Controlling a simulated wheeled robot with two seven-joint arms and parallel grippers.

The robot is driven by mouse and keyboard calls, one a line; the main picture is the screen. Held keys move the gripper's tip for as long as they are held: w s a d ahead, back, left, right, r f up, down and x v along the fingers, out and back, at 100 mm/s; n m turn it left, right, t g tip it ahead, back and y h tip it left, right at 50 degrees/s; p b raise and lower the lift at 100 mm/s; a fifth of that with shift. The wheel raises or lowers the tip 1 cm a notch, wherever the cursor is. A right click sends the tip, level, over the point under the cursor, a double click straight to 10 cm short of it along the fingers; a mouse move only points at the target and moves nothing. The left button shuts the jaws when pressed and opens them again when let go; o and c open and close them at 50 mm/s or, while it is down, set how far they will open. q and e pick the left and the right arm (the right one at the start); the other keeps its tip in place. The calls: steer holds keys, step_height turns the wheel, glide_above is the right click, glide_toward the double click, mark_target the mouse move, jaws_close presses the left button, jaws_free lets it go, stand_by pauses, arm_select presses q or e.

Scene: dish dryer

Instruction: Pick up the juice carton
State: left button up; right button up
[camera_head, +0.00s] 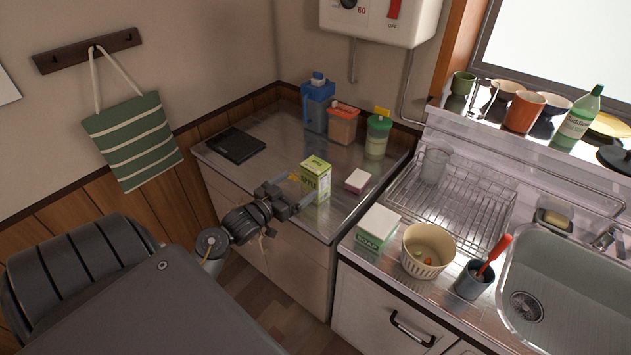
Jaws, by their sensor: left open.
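The juice carton, a small green and white box (316,181), stands upright on the metal counter near its front edge. My left gripper (296,191) is open at the carton's left and front side, with its fingers pointing toward it. One finger is close to the carton's lower left face; I cannot tell whether it touches. The other finger is partly hidden among the dark gripper parts. My right gripper is not in view.
A small white and pink box (358,181) lies just right of the carton. A dark flat pad (236,145) lies left. A wire dish rack (455,203) is at right.

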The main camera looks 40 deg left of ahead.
mark_target(308, 173)
arm_select(q)
steer(key=shift+w+a+r, duration=0.1)
steer(key=shift+a+r, duration=0.2)
steer(key=shift+r, duration=0.05)
steer(key=shift+w+r, duration=0.1)
steer(key=shift+w, duration=0.15)
steer(key=w+p, duration=0.1)
steer(key=w, duration=0.4)
steer(key=shift+d, duration=0.1)
steer(key=shift+w, duration=0.15)
steer(key=w+p, duration=0.1)
steer(key=w, duration=0.4)
steer(key=shift+d+p, duration=0.2)
steer(key=shift+p, duration=0.15)
steer(key=shift+c, duration=0.4)
steer(key=c, duration=1.7)
steer(key=shift+r, duration=0.1)
steer(key=shift+c, duration=0.6)
